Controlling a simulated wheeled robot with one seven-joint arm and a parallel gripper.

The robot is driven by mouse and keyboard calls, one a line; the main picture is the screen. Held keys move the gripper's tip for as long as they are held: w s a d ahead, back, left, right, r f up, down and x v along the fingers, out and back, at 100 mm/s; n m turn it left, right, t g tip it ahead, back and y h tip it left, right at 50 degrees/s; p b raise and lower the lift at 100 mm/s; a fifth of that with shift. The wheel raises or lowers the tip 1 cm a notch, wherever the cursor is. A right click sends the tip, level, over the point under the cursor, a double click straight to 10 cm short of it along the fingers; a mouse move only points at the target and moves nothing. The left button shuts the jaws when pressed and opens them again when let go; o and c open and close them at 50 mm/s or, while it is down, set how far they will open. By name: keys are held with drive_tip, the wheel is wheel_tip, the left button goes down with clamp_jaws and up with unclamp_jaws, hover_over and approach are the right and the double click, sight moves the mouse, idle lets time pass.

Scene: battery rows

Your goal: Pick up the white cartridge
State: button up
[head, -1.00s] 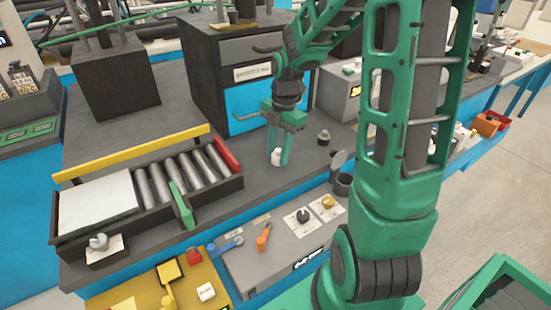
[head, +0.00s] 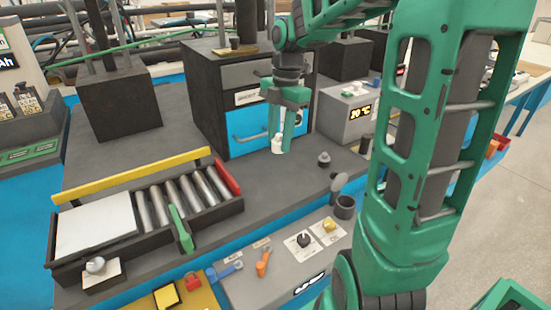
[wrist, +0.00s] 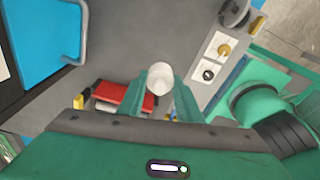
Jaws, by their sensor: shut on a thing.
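The white cartridge (head: 278,145) is between the fingers of my green gripper (head: 289,145). In the wrist view the cartridge's round white end (wrist: 159,78) shows between the two fingertips of my gripper (wrist: 160,88). My gripper is shut on it. In the head view the gripper points down over the dark grey bench top (head: 260,175), in front of the blue drawer. The cartridge seems to be held clear of the bench top. Its far side is hidden by a finger.
A roller tray (head: 175,195) with a yellow rail (head: 130,178) and red end block (head: 226,178) lies to the left. A dark cabinet with a blue drawer (head: 240,135) stands behind. A small grey knob (head: 323,160) and round cup (head: 345,206) are to the right.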

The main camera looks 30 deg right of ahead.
sight(279, 135)
wheel_tip(279, 135, up, 11)
idle(1.3)
drive_tip(key=shift+r, duration=0.15)
